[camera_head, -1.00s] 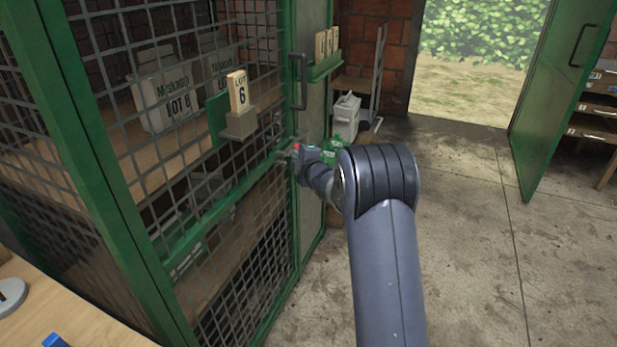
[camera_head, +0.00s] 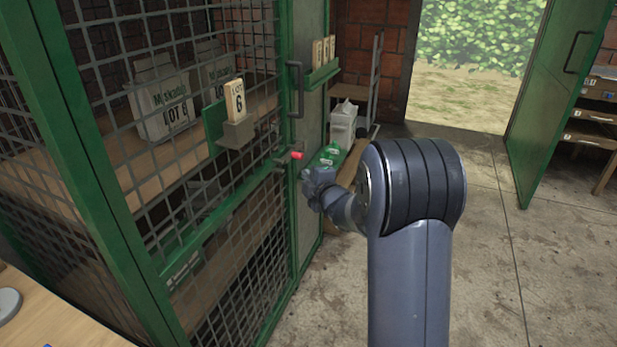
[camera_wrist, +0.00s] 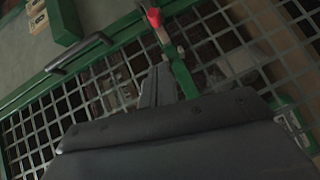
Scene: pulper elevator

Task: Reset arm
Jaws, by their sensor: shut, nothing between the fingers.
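My gripper (camera_wrist: 157,86) is shut and empty in the wrist view, its fingers together in front of the cage mesh. In the head view my arm reaches forward, and the wrist end near the cage door hides most of the gripper. A small latch with a red tip (camera_head: 296,155) is on the green cage frame, just above and left of my wrist end. The red tip also shows in the wrist view (camera_wrist: 154,17), beyond the fingertips. My gripper looks apart from it.
The green mesh cage (camera_head: 290,225) fills the left side, with a LOT 6 tag (camera_head: 235,101) on a bracket and bags (camera_head: 162,105) inside. A white container (camera_head: 342,123) stands behind my wrist. Concrete floor (camera_head: 490,270) is clear at right, by an open green door (camera_head: 560,100).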

